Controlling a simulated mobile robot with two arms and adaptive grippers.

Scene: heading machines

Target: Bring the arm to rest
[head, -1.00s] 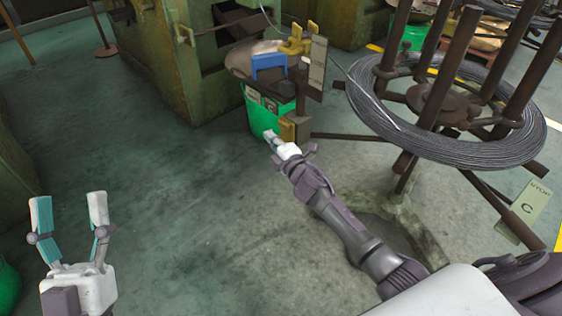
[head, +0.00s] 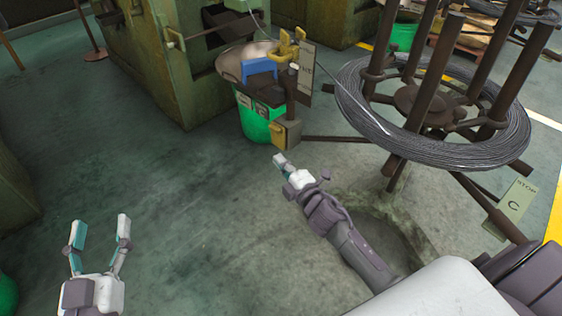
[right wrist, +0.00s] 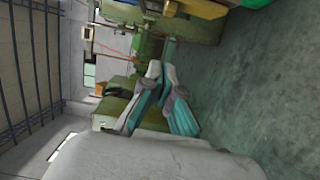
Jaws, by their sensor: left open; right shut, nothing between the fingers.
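My right arm comes in from the lower right of the head view, and its gripper (head: 281,162) is shut and empty. It points at the floor space just below the green bucket and touches nothing that I can see. In the right wrist view the same gripper (right wrist: 156,72) shows its fingers together with nothing between them. My left gripper (head: 100,228) is at the lower left of the head view, open with its fingers spread and empty, above bare floor.
A green bucket (head: 254,122) with a metal pan and a blue part (head: 260,66) stands by the green machine (head: 165,60). A wire coil (head: 365,115) on a rusty stand (head: 425,95) is at right. A sign (head: 517,203) hangs lower right. Floor (head: 180,200) between is clear.

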